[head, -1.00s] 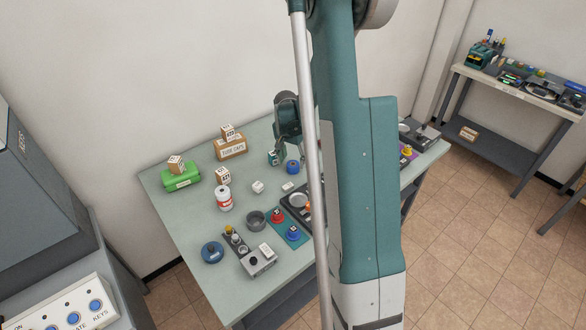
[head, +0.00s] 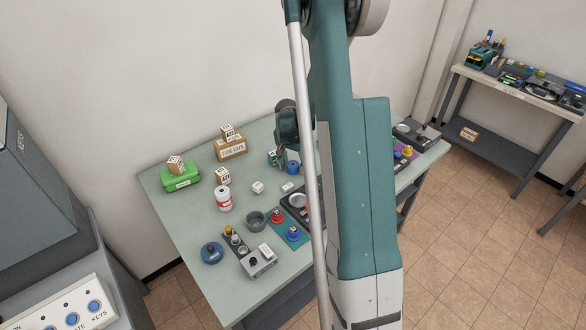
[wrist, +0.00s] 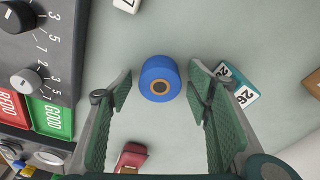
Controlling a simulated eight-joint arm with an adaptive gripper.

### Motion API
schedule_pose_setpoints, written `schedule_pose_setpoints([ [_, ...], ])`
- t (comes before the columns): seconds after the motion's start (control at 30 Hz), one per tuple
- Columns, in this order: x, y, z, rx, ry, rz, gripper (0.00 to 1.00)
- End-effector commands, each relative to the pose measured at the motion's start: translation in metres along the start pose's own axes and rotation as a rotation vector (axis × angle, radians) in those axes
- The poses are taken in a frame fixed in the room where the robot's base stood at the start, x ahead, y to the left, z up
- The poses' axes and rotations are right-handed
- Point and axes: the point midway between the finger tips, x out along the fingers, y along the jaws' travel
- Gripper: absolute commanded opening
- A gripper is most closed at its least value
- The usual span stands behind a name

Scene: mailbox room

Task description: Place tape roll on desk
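The tape roll (wrist: 159,79) is blue with a brown core and sits on the grey-green desk (wrist: 265,45) in the wrist view. It also shows in the head view as a small blue shape (head: 293,168) beside my gripper (head: 284,152). In the wrist view my gripper (wrist: 160,82) is open and empty. Its two fingers stand left and right of the roll with a gap on each side. The roll appears level with the fingertips or slightly beyond them; I cannot tell the height between them.
A teal-and-white block (wrist: 236,88) lies close to the right finger. A red object (wrist: 131,157) is at the left finger's lower side. A dark control panel (wrist: 35,60) with knobs is at left. In the head view, a TUBE CAPS box (head: 231,148) stands behind left.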

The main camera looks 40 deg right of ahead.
Motion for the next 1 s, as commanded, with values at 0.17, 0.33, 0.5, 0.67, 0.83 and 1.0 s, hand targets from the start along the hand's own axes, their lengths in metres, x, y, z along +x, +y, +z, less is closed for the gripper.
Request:
schedule_pose_setpoints([
  [0.17, 0.0, 0.0, 0.0, 0.0, 0.0, 0.0, 0.26],
  [0.33, 0.0, 0.0, 0.0, 0.0, 0.0, 0.0, 0.19],
  [0.5, -0.001, 0.0, 0.0, 0.0, 0.0, 0.0, 0.19],
  [0.67, -0.005, 0.0, -0.001, 0.0, 0.0, 0.0, 0.19],
  [0.83, -0.018, 0.0, -0.002, 0.0, 0.0, 0.0, 0.19],
  [1.0, -0.038, 0.0, -0.006, 0.0, 0.0, 0.0, 0.19],
])
